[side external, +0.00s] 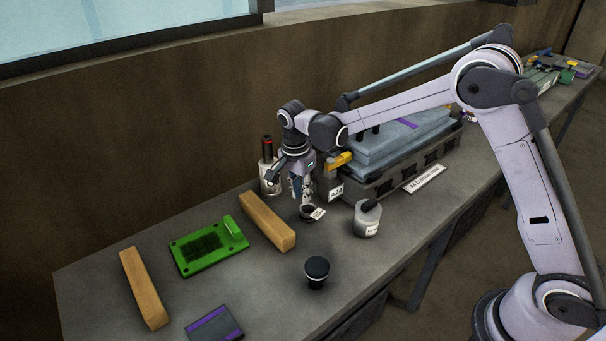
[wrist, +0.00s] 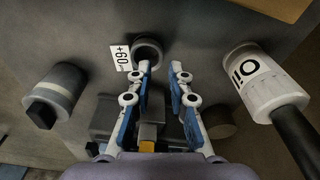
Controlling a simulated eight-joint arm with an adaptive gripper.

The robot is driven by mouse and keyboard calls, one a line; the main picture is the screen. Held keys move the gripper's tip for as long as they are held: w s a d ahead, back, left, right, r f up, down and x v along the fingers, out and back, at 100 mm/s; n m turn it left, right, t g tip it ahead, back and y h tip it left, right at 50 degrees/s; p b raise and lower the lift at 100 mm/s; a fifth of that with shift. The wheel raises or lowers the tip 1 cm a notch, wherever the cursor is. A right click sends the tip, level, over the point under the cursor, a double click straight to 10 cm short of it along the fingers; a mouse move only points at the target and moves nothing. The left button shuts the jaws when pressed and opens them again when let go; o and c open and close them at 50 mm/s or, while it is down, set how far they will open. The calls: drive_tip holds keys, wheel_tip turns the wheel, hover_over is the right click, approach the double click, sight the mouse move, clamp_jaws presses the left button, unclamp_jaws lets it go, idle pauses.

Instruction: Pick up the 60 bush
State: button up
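The 60 bush is a small dark ring (side external: 307,213) on the bench with a white tag (side external: 318,214) beside it. In the wrist view the ring (wrist: 148,48) shows at the top centre, and its tag (wrist: 121,58) reads "+60". My gripper (side external: 302,198) points down just above the ring in the side view. In the wrist view my gripper (wrist: 160,70) is open, with a clear gap between its blue-padded fingers. The ring lies just beyond the fingertips, nearer the left one. Whether a fingertip touches it I cannot tell.
A white bottle with a dark top (side external: 268,172) stands behind my gripper. A wooden block (side external: 267,221) and green plate (side external: 205,249) lie left. An engine block (side external: 400,160) stands behind right.

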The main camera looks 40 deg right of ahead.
sight(302, 206)
drive_tip(key=shift+d+f, duration=0.15)
drive_tip(key=shift+f, duration=1.15)
drive_tip(key=shift+d+f, duration=0.1)
drive_tip(key=shift+f, duration=1.15)
clamp_jaws()
